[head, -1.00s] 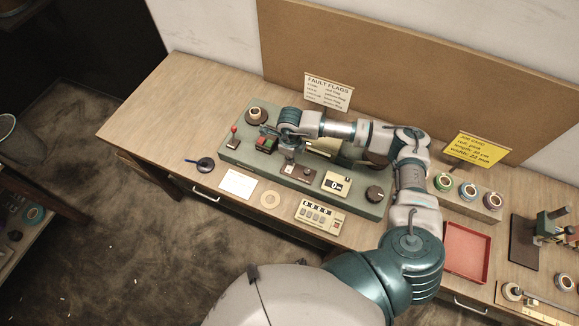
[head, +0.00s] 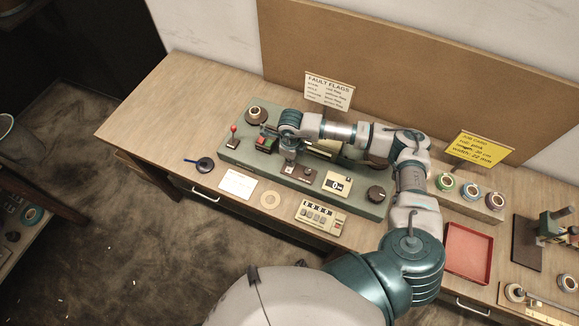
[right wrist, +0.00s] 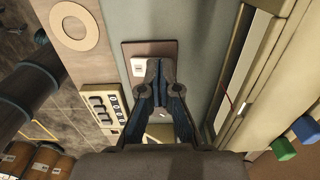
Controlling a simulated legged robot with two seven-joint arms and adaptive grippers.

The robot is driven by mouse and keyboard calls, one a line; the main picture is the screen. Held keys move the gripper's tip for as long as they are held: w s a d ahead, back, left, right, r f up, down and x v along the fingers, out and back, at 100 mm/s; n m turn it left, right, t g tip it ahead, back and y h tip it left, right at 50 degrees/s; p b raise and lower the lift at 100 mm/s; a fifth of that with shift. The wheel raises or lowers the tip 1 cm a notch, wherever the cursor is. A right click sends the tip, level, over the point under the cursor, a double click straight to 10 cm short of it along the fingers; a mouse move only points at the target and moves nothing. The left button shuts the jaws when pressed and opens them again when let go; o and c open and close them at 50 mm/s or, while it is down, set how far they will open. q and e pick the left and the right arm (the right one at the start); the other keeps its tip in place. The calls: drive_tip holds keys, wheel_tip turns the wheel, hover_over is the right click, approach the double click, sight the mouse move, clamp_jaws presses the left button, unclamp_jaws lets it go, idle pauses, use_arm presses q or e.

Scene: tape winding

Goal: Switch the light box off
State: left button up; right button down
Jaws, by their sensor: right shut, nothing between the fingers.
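My right gripper (head: 289,168) points down at the green machine (head: 235,155), over a small brown switch plate. In the right wrist view its dark fingers (right wrist: 160,72) are shut and empty, in front of the brown plate (right wrist: 131,50). A white piece with a dark mark (right wrist: 138,67) shows on the plate beside the fingertips. The fingers hide part of the plate, and I cannot tell if they touch it. A long cream-framed box (right wrist: 247,62), seemingly the light box, lies behind the fingers. I cannot tell whether it is lit. My left gripper is not in view.
A red-knobbed lever (head: 233,131) stands left. A tape ring (head: 270,199) and button box (head: 320,217) lie in front. My arm crosses the machine's back.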

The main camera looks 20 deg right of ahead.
drive_tip(key=shift+f, duration=0.2)
drive_tip(key=shift+d+r, duration=0.15)
drive_tip(key=shift+r, duration=0.25)
drive_tip(key=shift+d+r+p, duration=0.15)
drive_tip(key=shift+r+p, duration=0.5)
drive_tip(key=shift+r, duration=0.1)
drive_tip(key=shift+r+p, duration=1.3)
drive_tip(key=shift+r, duration=1.15)
drive_tip(key=shift+f, duration=0.1)
